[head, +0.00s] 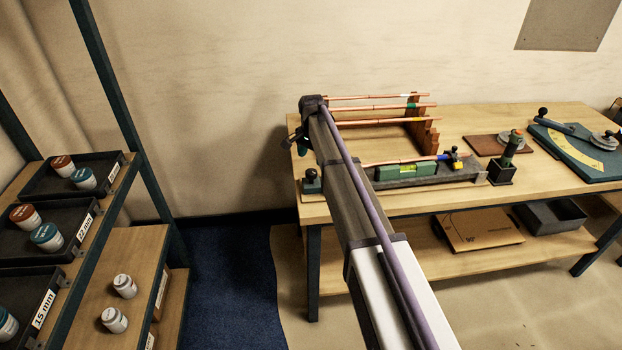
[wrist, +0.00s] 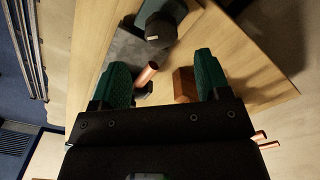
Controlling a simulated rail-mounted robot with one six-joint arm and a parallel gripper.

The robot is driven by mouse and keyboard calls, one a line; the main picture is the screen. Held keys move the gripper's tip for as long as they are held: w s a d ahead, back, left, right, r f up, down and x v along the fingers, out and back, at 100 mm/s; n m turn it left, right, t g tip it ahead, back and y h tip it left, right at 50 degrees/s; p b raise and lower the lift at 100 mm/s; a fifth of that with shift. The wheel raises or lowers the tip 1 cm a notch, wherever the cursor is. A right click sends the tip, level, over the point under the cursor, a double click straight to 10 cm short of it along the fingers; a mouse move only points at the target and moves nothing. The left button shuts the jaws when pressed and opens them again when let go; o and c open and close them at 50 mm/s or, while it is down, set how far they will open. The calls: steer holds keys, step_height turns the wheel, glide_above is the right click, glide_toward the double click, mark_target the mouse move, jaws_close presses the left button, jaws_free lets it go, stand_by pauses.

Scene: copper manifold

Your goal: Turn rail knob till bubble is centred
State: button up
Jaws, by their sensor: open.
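A dark rail knob (head: 312,178) stands on a teal base at the left end of the grey rail (head: 462,173). In the wrist view the knob (wrist: 160,30) is at the top, with a pale mark on it, just beyond my fingertips. A green spirit level (head: 407,171) sits on the rail; its bubble is too small to read. My gripper (wrist: 162,62) is open, with green pads spread and nothing gripped. In the head view my gripper (head: 300,144) hangs above the left end of the bench, partly hidden by my arm, and apart from the knob.
A copper pipe end (wrist: 147,73) and a wooden block (wrist: 185,85) show between my fingers. Copper pipes (head: 375,107) rest on a wooden rack (head: 425,134) behind the rail. A green-handled tool (head: 511,150) and bending plate (head: 575,150) are at the right.

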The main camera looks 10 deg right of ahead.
mark_target(311, 171)
step_height(311, 171, down, 7)
steer(key=b, duration=0.5)
steer(key=shift+a, duration=0.15)
steer(key=shift+r, duration=0.15)
steer(key=c, duration=0.9)
